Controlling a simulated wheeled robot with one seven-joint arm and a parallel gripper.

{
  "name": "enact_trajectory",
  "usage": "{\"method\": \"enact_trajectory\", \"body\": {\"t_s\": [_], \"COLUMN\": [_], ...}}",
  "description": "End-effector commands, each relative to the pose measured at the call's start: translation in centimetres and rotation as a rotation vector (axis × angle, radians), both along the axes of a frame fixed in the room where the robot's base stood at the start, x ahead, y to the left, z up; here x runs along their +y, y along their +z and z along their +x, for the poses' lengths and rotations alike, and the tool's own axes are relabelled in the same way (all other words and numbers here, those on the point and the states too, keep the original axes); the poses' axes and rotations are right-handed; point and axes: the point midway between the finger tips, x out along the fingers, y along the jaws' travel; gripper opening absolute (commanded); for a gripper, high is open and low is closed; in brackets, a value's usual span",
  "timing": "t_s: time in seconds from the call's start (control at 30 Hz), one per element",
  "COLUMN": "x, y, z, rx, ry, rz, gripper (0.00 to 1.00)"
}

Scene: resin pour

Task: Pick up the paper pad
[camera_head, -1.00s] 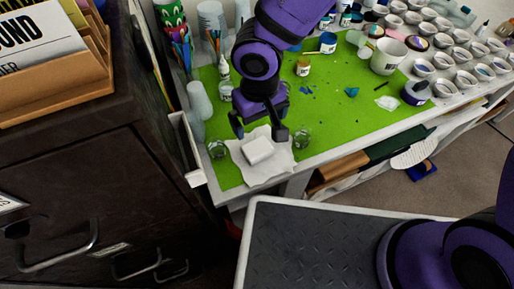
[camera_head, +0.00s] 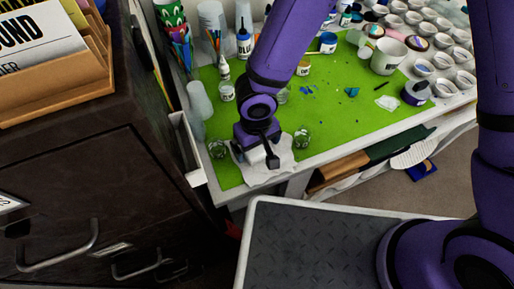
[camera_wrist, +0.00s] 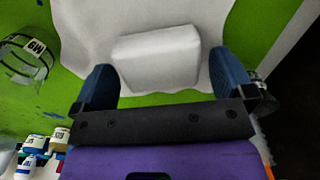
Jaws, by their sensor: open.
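The paper pad is a white block with rounded edges, lying on a crumpled white sheet (camera_head: 284,157) at the near corner of the green mat. In the wrist view the paper pad (camera_wrist: 157,58) sits ahead of and between my two blue fingers, with a gap on each side. My gripper (camera_wrist: 165,78) is open and empty. In the head view my gripper (camera_head: 257,158) is over the sheet and hides most of the pad.
Clear cups stand on either side of the sheet, one at left (camera_head: 217,148) and one at right (camera_head: 302,139). Bottles and a white mug (camera_head: 388,56) stand farther back on the green mat (camera_head: 345,115). A dark cabinet (camera_head: 90,190) is at left.

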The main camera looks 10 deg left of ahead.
Motion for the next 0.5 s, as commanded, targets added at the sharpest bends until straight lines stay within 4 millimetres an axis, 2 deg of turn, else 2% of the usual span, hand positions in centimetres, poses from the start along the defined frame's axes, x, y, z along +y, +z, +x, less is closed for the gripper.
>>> {"method": "enact_trajectory", "body": {"t_s": [0.1, 0.33, 0.5], "x": [0.02, 0.01, 0.01], "y": [-0.71, -0.79, -0.78], "z": [-0.03, 0.0, 0.0], "rx": [-0.001, -0.001, -0.001], "ry": [0.002, 0.0, 0.0], "rz": [-0.001, 0.001, 0.001], "gripper": [1.0, 1.0, 0.61]}}
